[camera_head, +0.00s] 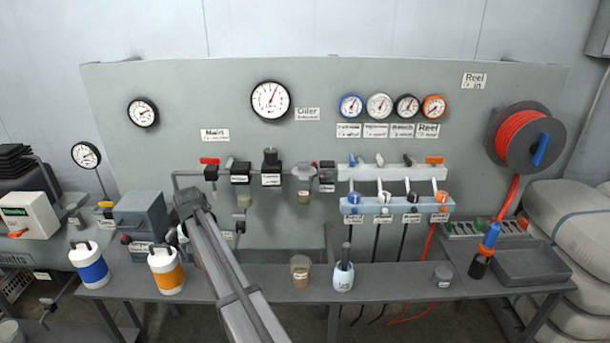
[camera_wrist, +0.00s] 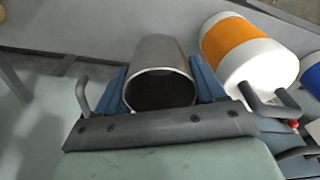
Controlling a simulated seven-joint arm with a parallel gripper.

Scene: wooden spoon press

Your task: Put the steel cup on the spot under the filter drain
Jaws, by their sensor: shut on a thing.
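The steel cup (camera_wrist: 160,52) is between the two blue fingers of my gripper (camera_wrist: 160,82) in the wrist view. The gripper is shut on it, and the cup's open mouth faces the camera. In the head view my arm covers most of the gripper and cup, just right of the orange-banded bottle. The filter (camera_head: 241,196) hangs from the pipe run below the Main label, with a drain fitting (camera_head: 240,216) under it, right of my arm. The spot under the drain cannot be made out; my arm hides part of that bench area.
The orange-banded white bottle (camera_head: 166,270) stands close beside my gripper, also in the wrist view (camera_wrist: 243,52). A blue-banded bottle (camera_head: 89,264) is farther left. A beaker (camera_head: 300,270) and a white pot (camera_head: 343,277) stand right. The bench (camera_head: 395,284) is clear between pot and grey tin (camera_head: 443,275).

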